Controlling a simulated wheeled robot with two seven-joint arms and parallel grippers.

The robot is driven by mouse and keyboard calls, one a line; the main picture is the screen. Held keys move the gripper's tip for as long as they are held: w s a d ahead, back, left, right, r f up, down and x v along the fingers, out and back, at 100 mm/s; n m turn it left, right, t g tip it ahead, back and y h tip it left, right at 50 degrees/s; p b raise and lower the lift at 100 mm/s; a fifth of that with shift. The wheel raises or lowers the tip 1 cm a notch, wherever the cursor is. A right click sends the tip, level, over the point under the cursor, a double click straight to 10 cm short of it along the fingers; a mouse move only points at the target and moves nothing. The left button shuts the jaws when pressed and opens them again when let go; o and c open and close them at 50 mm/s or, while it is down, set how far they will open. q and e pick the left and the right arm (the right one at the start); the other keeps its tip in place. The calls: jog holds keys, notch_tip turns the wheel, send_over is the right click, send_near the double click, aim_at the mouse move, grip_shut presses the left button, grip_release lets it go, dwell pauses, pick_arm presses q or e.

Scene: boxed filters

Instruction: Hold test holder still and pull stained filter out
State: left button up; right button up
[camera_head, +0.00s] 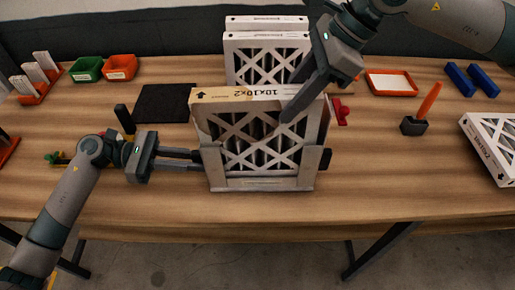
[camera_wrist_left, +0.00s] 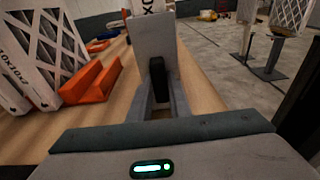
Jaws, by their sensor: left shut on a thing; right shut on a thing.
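The test holder (camera_head: 218,170) is a grey metal frame on the front middle of the table. The stained filter (camera_head: 240,96) stands in it, with a white cardboard frame marked 10x10x2 and a tan stain on its upper left. Its lower part is behind the holder's front. My left gripper (camera_head: 199,160) is shut on the holder's left side; the left wrist view shows the holder's grey plate (camera_wrist_left: 153,38) at the fingers. My right gripper (camera_head: 289,115) comes from above and is shut on the filter near its top edge, hiding part of its right side.
More boxed filters (camera_head: 265,40) stand behind the holder. A black mat (camera_head: 163,103) and green (camera_head: 87,69) and orange (camera_head: 120,67) bins lie left. The table front right is clear.

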jog(key=shift+r, duration=0.25)
jog(key=shift+r, duration=2)
jog(key=shift+r, duration=1.9)
jog(key=shift+r, duration=2)
jog(key=shift+r, duration=1.95)
